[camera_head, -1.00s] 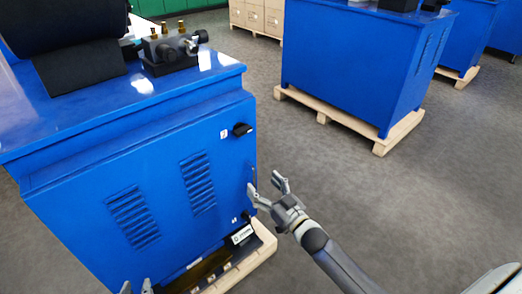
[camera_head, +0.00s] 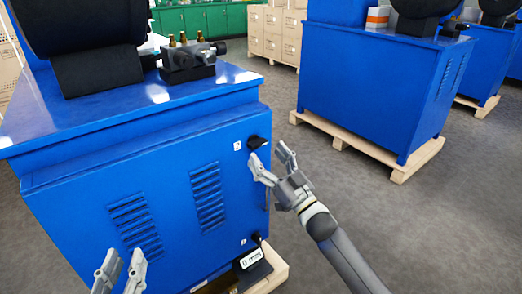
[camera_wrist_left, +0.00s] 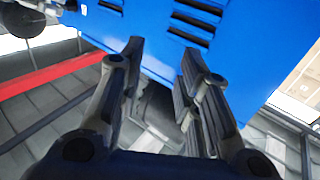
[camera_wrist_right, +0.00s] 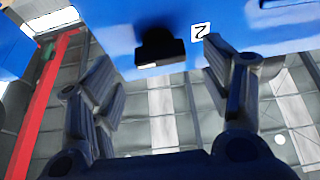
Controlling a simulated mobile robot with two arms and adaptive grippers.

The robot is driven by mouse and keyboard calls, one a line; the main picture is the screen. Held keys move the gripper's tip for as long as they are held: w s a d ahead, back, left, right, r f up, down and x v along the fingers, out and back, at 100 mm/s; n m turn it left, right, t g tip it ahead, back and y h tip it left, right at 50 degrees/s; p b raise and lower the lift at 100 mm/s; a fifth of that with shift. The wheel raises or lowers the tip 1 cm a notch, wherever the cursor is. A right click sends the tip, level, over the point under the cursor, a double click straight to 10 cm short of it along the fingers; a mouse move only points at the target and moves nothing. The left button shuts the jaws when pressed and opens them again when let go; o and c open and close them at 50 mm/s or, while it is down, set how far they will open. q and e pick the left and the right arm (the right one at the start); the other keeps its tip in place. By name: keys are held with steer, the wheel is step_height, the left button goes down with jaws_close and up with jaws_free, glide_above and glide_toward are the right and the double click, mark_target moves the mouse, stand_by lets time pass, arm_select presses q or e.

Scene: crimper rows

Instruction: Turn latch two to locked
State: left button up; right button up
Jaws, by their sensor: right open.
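The upper black latch (camera_head: 258,143) sits near the top right corner of the blue cabinet door (camera_head: 100,205), beside a small white label (camera_head: 237,146). My right gripper (camera_head: 269,157) is open and empty just below the latch, with no clear contact. A lower black latch (camera_head: 257,238) with its own label sits near the door's bottom right. My left gripper (camera_head: 124,260) is open and empty before the door's lower left.
Louvred vents (camera_head: 208,197) are on the door. A valve block (camera_head: 190,60) with brass fittings stands on the cabinet top. A wooden pallet (camera_head: 270,274) lies under it. Another blue cabinet (camera_head: 365,85) stands across grey floor (camera_head: 450,225), which is clear at the right.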

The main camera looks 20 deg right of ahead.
mark_target(257, 143)
arm_select(q)
steer(key=shift+s+d+r+t+h, duration=0.15)
steer(key=shift+r+t, duration=0.35)
steer(key=shift+r, duration=0.35)
steer(key=shift+d+r+t+h, duration=0.15)
steer(key=shift+r+t, duration=0.35)
steer(key=shift+r, duration=0.3)
arm_select(e)
steer(key=shift+x, duration=1.9)
arm_select(q)
steer(key=shift+a, duration=0.1)
